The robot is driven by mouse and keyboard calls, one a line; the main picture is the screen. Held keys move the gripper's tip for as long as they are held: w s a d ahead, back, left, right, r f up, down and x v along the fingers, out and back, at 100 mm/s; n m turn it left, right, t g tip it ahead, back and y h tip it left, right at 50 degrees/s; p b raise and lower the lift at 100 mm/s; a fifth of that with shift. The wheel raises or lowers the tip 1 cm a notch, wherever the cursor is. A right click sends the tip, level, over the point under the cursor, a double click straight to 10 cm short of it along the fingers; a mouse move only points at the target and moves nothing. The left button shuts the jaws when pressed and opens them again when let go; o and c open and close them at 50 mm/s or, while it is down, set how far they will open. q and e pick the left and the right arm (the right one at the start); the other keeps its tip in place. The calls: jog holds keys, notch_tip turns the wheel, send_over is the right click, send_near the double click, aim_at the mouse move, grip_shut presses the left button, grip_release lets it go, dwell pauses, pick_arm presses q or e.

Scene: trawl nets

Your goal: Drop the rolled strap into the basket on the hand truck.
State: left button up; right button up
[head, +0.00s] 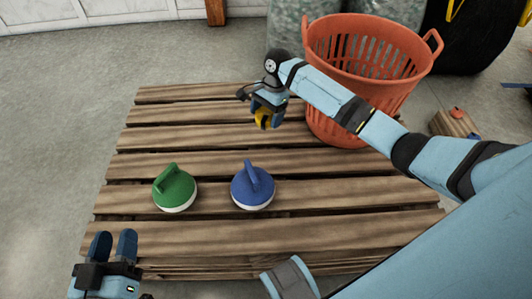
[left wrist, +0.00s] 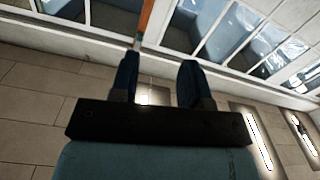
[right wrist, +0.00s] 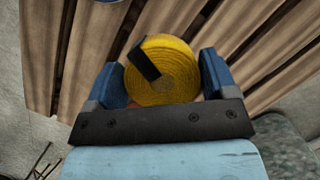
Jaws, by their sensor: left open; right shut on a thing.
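The rolled strap (head: 263,118) is a yellow coil, held in my right gripper (head: 267,108) above the far part of the slatted wooden surface. In the right wrist view the strap (right wrist: 163,75) sits between both fingers, with a short dark piece across it. The basket (head: 345,88) is orange plastic with slotted sides and two handles, standing at the back right, to the right of my right gripper. My right forearm passes in front of part of it. My left gripper (head: 113,245) is open and empty at the near left. A hand truck cannot be made out.
A green curling stone (head: 174,190) and a blue curling stone (head: 252,188) stand on the slatted wood (head: 180,140). A small wooden crate (head: 454,123) with an orange item is right of the basket.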

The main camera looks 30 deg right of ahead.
notch_tip(320, 180, down, 7)
jog(key=b, duration=0.6)
send_over(264, 161)
jog(key=f, duration=0.5)
jog(key=d+f, duration=0.1)
jog(key=f, duration=0.1)
jog(key=shift+w+f, duration=0.1)
jog(key=shift+f, duration=0.1)
notch_tip(264, 161, down, 5)
jog(key=shift+f+b, duration=0.2)
jog(key=shift+b, duration=1)
pick_arm(q)
jog(key=shift+m+g+h, duration=0.5)
jog(key=shift+g+h, duration=0.2)
jog(key=shift+g, duration=0.2)
jog(key=f, duration=0.1)
jog(key=d+f, duration=0.1)
jog(key=f, duration=0.1)
jog(key=d+f, duration=0.1)
jog(key=f, duration=0.1)
pick_arm(e)
jog(key=shift+r, duration=0.1)
jog(key=o, duration=0.6)
jog(key=shift+f, duration=0.2)
jog(key=o, duration=0.3)
jog(key=shift+o, duration=0.2)
